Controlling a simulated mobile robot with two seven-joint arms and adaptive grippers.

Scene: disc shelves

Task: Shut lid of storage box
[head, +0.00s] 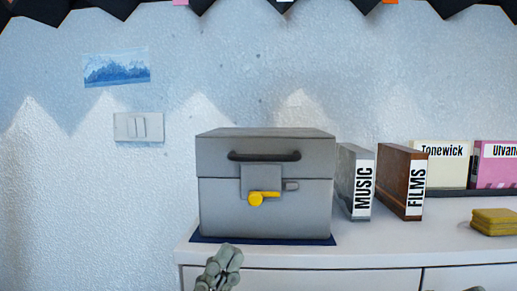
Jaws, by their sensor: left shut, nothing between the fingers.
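The grey storage box (265,212) stands upright on a dark blue mat near the left end of the white cabinet top. Its grey lid (215,158), with a dark curved handle (264,156), lies down on the body with a level seam. A grey latch plate with a yellow knob (257,199) is on the front. My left gripper (229,253) is shut and empty, below and in front of the box's lower front, apart from the lid. A small grey piece at the bottom right edge may be my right gripper (475,289); its fingers cannot be made out.
Upright MUSIC (363,190) and FILMS (415,188) cases stand right of the box. Tonewick (445,172) and pink (494,175) cases stand behind, further right. A yellow stack (494,221) lies at the right. The cabinet top (400,238) is clear in front of the cases.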

